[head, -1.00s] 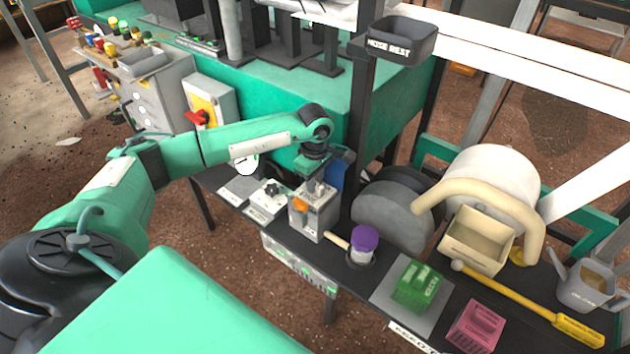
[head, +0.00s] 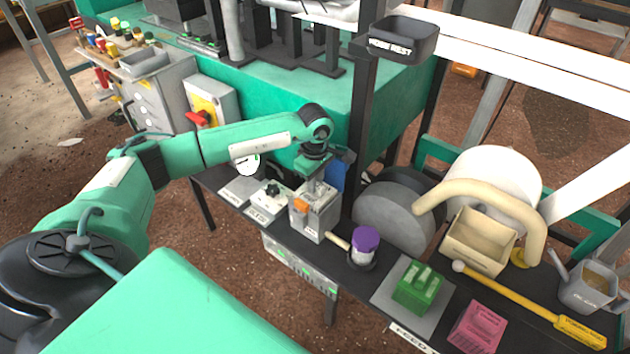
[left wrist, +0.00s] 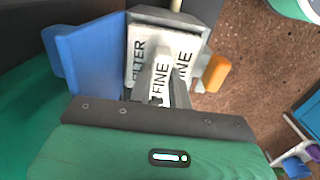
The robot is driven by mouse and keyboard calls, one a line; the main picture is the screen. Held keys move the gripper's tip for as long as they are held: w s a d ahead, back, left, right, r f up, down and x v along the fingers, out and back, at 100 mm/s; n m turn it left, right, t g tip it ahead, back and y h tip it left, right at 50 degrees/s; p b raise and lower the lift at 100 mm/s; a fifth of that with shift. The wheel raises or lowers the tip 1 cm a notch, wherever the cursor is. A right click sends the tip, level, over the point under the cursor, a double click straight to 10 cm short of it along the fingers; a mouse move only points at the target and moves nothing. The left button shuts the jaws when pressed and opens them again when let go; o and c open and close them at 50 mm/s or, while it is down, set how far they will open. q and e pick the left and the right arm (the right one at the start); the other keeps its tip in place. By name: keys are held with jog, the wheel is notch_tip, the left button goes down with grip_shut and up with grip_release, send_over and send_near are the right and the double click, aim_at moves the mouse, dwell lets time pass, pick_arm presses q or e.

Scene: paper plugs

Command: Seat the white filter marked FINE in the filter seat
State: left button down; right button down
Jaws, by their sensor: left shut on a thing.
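My left gripper (head: 318,186) points down over a grey box-shaped housing (head: 316,219) with an orange part on its side, which appears to be the filter seat. In the left wrist view, the gripper fingers (left wrist: 165,85) are shut on the white filter (left wrist: 183,50), whose faces read FINE. The filter is at the mouth of the grey housing (left wrist: 165,17), and FILTER lettering shows beside the fingers. The fingers hide part of the filter, so how deep it sits cannot be told. My right gripper is out of view.
A blue panel (head: 338,176) stands close behind the gripper. A purple-lidded jar (head: 365,240) and a grey wheel (head: 393,217) are to the right. A green block (head: 416,288), a pink block (head: 478,326) and a cream tray (head: 477,250) lie farther right. A white-labelled block (head: 268,195) is to the left.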

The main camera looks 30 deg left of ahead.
pick_arm(q)
jog(key=shift+s+a+f, duration=0.1)
jog(key=shift+s+f, duration=0.2)
jog(key=shift+f, duration=0.05)
jog(key=c, duration=1.2)
grip_release()
jog(key=shift+r, duration=0.15)
jog(key=shift+w+r+p, duration=0.2)
jog(key=shift+r+p, duration=1.7)
jog(key=shift+r, duration=0.9)
jog(key=shift+w, duration=0.1)
